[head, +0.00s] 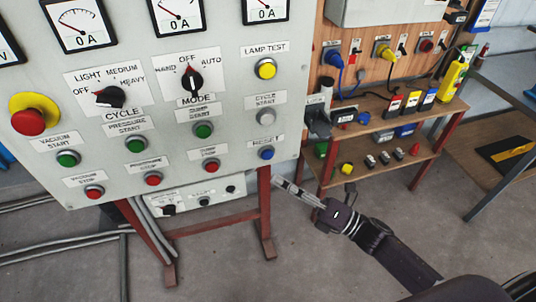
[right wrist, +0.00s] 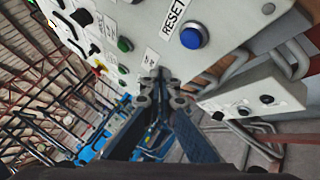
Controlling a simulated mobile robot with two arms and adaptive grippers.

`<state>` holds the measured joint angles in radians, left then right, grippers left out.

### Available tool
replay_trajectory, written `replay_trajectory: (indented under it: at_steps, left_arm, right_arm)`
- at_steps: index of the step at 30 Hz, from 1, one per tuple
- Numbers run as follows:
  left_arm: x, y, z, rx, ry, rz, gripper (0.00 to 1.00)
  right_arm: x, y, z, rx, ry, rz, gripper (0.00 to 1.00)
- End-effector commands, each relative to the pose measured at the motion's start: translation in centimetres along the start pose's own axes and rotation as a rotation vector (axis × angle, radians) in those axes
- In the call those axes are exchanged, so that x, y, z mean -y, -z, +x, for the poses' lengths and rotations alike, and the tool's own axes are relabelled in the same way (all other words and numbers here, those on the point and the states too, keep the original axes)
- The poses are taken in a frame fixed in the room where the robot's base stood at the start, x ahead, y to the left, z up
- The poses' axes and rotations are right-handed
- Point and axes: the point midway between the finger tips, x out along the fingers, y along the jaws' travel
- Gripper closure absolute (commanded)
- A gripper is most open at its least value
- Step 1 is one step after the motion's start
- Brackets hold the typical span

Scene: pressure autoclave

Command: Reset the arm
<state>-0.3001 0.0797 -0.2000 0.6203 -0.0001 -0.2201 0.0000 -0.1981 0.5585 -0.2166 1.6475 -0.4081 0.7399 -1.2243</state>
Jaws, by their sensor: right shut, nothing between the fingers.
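My right arm (head: 385,245) reaches in from the lower right of the head view. Its gripper (head: 281,183) is shut and empty, with the fingertips just below and right of the control panel's lower right corner. In the right wrist view the closed fingers (right wrist: 160,74) point at the panel, close to its lower part. The blue RESET button (head: 267,153) is above and slightly left of the fingertips in the head view; it also shows in the right wrist view (right wrist: 191,38). I cannot tell whether the fingers touch the panel. My left gripper is not in view.
The grey control panel (head: 225,130) carries several buttons, knobs and a red emergency stop (head: 29,121). It stands on red legs (head: 264,215). A wooden shelf (head: 395,150) with plugs and small parts is behind at the right. The floor (head: 230,265) below is mostly clear.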

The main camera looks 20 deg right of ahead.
Motion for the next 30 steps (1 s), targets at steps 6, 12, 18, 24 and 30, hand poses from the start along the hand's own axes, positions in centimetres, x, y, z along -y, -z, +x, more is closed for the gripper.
replay_trajectory:
  at_steps: [6,12,18,24,30]
  left_arm:
    - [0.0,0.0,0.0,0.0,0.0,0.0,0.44]
    - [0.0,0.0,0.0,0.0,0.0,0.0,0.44]
    - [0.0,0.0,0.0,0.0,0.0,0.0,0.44]
    - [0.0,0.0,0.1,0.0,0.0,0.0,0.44]
    - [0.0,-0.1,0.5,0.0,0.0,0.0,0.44]
  right_arm:
    - [0.0,0.0,0.0,0.0,0.0,0.0,1.0]
    - [0.0,0.0,0.0,0.0,0.0,0.0,1.0]
    - [0.0,0.0,0.0,0.0,0.0,0.0,1.0]
    - [1.5,0.0,-0.4,0.02,0.034,0.042,1.0]
    - [11.6,1.5,-4.2,0.173,0.272,0.362,1.0]
